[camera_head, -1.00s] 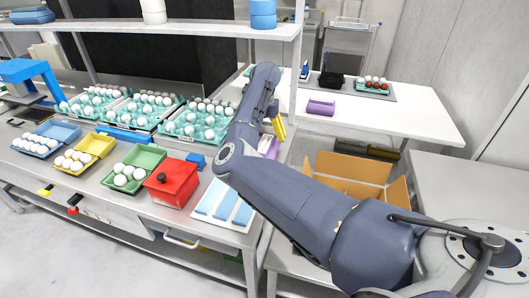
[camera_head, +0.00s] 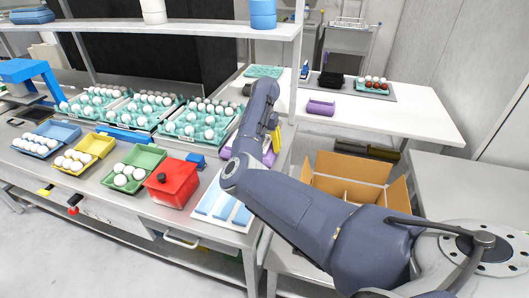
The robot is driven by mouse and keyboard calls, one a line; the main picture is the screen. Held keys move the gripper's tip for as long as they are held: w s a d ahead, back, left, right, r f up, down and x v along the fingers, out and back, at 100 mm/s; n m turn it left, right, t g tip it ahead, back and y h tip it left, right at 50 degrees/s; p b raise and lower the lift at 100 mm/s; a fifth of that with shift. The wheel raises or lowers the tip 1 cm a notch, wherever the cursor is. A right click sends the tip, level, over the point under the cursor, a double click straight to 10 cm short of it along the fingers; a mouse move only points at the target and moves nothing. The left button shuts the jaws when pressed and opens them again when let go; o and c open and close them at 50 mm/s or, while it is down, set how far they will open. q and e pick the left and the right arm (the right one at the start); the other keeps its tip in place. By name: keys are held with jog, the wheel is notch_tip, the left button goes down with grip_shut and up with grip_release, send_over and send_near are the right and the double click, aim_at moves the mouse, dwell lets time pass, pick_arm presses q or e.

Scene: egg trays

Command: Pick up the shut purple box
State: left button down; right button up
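A purple box (camera_head: 268,156) shows in part behind my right forearm, near the right end of the steel bench; the arm covers most of it, so I cannot see whether its lid is shut. My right gripper (camera_head: 275,137) is mostly hidden by the same forearm. Yellow parts that seem to belong to it show just above and right of the purple box. Contact between them, and whether the fingers are open, cannot be seen. Another purple box (camera_head: 320,107) lies on the white table at the back. My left gripper is not in view.
Left along the bench are a red box (camera_head: 174,183), green (camera_head: 122,181), yellow (camera_head: 99,145) and blue (camera_head: 64,131) open egg cartons, and teal egg trays (camera_head: 165,126). A white board with blue strips (camera_head: 222,206) lies at the front. An open cardboard box (camera_head: 351,166) stands right.

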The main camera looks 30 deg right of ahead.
jog(key=c, duration=0.7)
jog(key=shift+r, duration=0.1)
